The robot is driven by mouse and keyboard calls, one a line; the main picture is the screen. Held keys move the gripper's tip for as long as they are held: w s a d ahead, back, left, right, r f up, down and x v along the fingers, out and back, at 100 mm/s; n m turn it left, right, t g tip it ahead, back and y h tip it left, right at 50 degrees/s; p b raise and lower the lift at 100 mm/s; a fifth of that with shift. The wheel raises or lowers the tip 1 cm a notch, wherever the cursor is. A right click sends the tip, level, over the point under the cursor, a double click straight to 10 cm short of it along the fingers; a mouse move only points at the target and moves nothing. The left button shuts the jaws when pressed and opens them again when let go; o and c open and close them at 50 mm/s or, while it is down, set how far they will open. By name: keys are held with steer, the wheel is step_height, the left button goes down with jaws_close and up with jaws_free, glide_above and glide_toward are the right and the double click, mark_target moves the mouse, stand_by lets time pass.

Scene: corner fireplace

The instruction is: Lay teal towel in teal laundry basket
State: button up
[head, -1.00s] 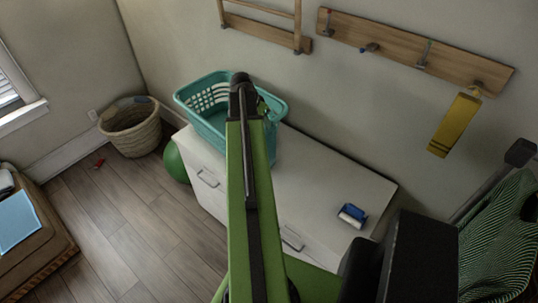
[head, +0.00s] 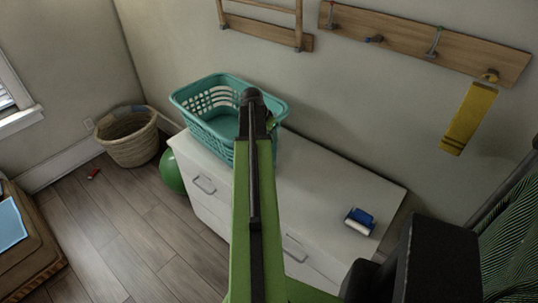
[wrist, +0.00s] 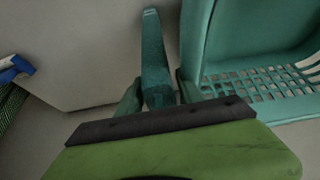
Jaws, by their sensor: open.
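The teal laundry basket (head: 205,126) stands upright on the white cabinet, its slotted wall and inside visible. In the wrist view the basket (wrist: 216,35) fills the right side. My gripper (head: 271,122) is mostly hidden behind my arm, at the basket's right end. In the wrist view my gripper (wrist: 158,95) is open, its two short fingers apart. A narrow dark teal strip (wrist: 154,55) shows between and beyond them, left of the basket wall. It may be the teal towel; I cannot tell whether it touches the fingers or the basket. No towel shows clearly in the head view.
The white cabinet (head: 335,190) has clear top space right of the basket, with a blue-and-white roller (head: 360,221) near its right end. A wicker basket (head: 130,148) and green ball (head: 172,172) stand on the floor at left. A yellow strip (head: 467,118) hangs from the hook rail.

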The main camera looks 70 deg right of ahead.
steer(key=shift+c, duration=0.4)
jaws_close()
stand_by(0.9)
